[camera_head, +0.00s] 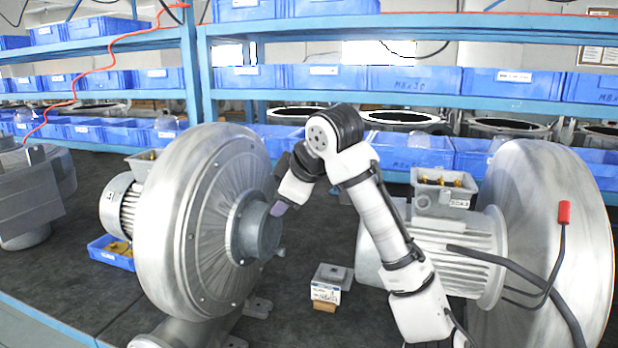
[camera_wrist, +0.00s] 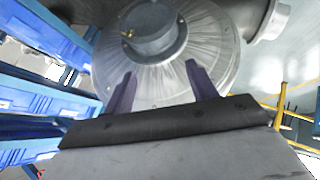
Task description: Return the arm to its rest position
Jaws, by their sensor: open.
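My arm reaches up from the lower right in the head view, bends at a raised elbow and points down to the left. My gripper (camera_head: 279,208) is close to the grey inlet hub (camera_head: 258,232) of the left blower (camera_head: 205,180). I cannot tell from the head view whether it touches the hub. In the wrist view, the two dark fingers of my gripper (camera_wrist: 161,82) stand apart with nothing between them. The blower's round face (camera_wrist: 215,62) and its hub (camera_wrist: 158,30) lie beyond the fingertips.
A second blower with a motor (camera_head: 440,240) stands at the right, behind my forearm. A small labelled box (camera_head: 326,292) sits on the dark bench (camera_head: 290,305) between the blowers. Blue shelving (camera_head: 400,27) with blue bins (camera_head: 412,80) lines the back. A red-tipped cable (camera_head: 563,212) rises at the right.

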